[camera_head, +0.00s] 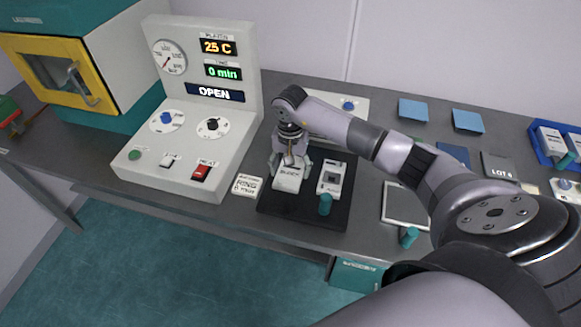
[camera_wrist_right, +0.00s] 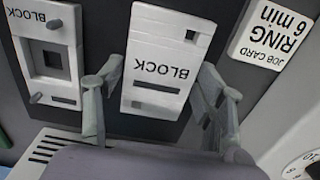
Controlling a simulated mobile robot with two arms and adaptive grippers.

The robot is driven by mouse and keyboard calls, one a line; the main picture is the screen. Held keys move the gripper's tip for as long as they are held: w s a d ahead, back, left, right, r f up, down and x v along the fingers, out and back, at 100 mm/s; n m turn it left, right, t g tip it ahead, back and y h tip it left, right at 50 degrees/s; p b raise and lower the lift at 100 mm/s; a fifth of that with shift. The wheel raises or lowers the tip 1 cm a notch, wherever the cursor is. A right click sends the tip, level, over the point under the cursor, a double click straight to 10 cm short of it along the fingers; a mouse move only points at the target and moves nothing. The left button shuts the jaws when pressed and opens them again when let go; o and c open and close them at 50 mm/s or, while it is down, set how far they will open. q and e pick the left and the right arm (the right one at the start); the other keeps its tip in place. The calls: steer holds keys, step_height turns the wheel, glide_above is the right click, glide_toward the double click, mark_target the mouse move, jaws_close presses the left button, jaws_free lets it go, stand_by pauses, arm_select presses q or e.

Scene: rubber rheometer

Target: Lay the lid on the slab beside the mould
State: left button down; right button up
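The lid (camera_head: 287,182), a white plate marked BLOCK, lies on the dark slab (camera_head: 305,219), just left of the mould. It also shows in the right wrist view (camera_wrist_right: 160,62). The mould (camera_head: 330,177), a white block with a square cavity and pins, stands on the slab, and the wrist view shows it at the left (camera_wrist_right: 50,62). My right gripper (camera_head: 290,162) is above the lid, its fingers astride the lid's sides in the wrist view (camera_wrist_right: 158,82). Narrow gaps seem to show between fingers and lid. The left gripper is out of view.
A control console (camera_head: 190,140) reading OPEN stands left of the slab, with a RING job card (camera_head: 246,186) between. Teal knobs (camera_head: 325,204) stand at the slab's front and near a framed plate (camera_head: 404,207). Blue squares (camera_head: 413,110) lie at the back right.

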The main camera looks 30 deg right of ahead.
mark_target(290, 171)
steer(key=shift+o, duration=1.4)
steer(key=shift+r, duration=0.25)
steer(key=shift+w+r, duration=0.15)
steer(key=shift+r, duration=0.2)
step_height(290, 171, up, 11)
steer(key=b, duration=0.3)
steer(key=shift+b, duration=0.3)
